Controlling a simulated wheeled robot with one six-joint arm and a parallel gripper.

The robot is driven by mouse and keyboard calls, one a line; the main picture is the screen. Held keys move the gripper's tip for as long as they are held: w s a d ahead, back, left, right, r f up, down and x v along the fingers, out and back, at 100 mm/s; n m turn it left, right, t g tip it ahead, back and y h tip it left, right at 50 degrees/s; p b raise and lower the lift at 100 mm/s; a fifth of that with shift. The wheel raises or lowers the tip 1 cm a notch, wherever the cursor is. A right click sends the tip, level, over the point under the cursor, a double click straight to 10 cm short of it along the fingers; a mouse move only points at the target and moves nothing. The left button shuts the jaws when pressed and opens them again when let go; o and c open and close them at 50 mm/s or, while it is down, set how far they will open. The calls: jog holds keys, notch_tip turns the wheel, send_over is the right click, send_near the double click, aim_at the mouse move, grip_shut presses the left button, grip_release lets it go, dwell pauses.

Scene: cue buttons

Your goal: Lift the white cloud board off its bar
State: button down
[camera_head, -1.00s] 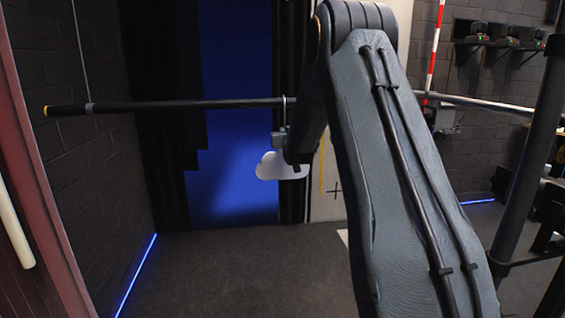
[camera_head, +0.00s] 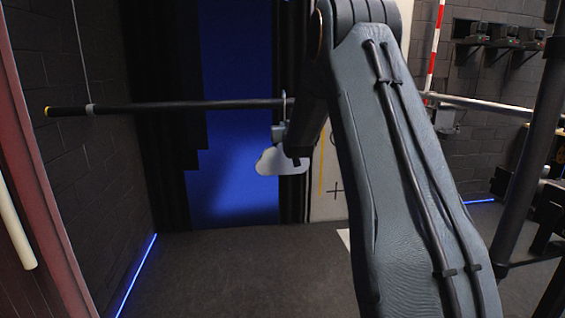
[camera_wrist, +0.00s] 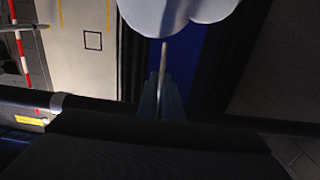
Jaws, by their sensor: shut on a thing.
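The white cloud board (camera_head: 276,164) hangs below the dark horizontal bar (camera_head: 170,106), left of my arm in the head view. Its thin hook (camera_head: 286,102) rises to the bar and overlaps it; I cannot tell whether the two touch. My gripper (camera_head: 279,132) is shut on the board's stem between cloud and bar. In the wrist view the cloud (camera_wrist: 178,12) is at the top edge, with the stem running down between my grey fingers (camera_wrist: 161,98).
A blue-lit panel (camera_head: 235,80) and dark curtains stand behind the board. A red-and-white pole (camera_head: 435,55) and wall shelves are at right. A black post (camera_head: 530,150) stands close at right. The floor (camera_head: 230,265) below the board is clear.

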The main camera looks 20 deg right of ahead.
jog(key=shift+r+p, duration=0.35)
jog(key=shift+r, duration=1.1)
jog(key=p+v, duration=0.1)
jog(key=v, duration=1.3)
dwell(0.3)
dwell(0.3)
